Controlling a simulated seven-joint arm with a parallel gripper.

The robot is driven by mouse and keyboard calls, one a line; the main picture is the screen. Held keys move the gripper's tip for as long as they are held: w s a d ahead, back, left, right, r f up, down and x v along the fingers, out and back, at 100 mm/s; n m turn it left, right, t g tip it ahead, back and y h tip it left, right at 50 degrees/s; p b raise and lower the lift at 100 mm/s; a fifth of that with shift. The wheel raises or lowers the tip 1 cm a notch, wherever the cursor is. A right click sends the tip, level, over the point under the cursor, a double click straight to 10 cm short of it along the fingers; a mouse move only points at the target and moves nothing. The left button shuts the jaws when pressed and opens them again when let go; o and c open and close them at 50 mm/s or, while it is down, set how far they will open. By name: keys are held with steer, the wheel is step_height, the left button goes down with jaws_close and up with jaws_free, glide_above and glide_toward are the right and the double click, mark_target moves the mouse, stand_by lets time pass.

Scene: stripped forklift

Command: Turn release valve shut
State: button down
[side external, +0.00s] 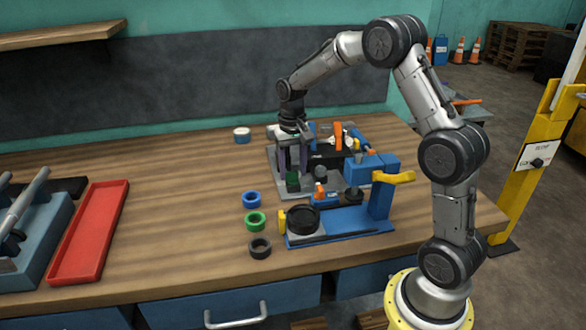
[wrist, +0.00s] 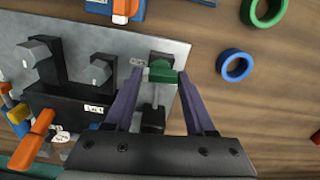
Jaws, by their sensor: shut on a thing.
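A small dark green knob (wrist: 163,75) sits at the end of a grey stem on the metal plate (wrist: 170,52); I take it for the release valve's handle. The small label beside it is too blurred to read. My gripper (wrist: 161,82) has one purple finger on each side of the knob and is shut on it. In the side external view my gripper (side external: 292,176) reaches down from above, and the green knob (side external: 292,183) shows between its fingertips at the plate's left part.
Two grey knobs (wrist: 103,68) and an orange lever (wrist: 36,138) stand close by on the same panel. Blue (side external: 251,199), green (side external: 256,221) and black (side external: 260,247) rings lie in front. A red tray (side external: 90,232) lies left; the bench middle is clear.

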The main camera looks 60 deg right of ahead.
mark_target(291, 173)
steer(key=shift+w+a, duration=0.15)
steer(key=shift+a, duration=0.15)
steer(key=shift+c, duration=2)
jaws_free()
steer(key=shift+d+r, duration=0.1)
steer(key=shift+r, duration=0.4)
step_height(291, 173, up, 13)
steer(key=shift+f, duration=0.15)
step_height(291, 173, down, 14)
steer(key=shift+r, duration=0.1)
steer(key=shift+r, duration=0.1)
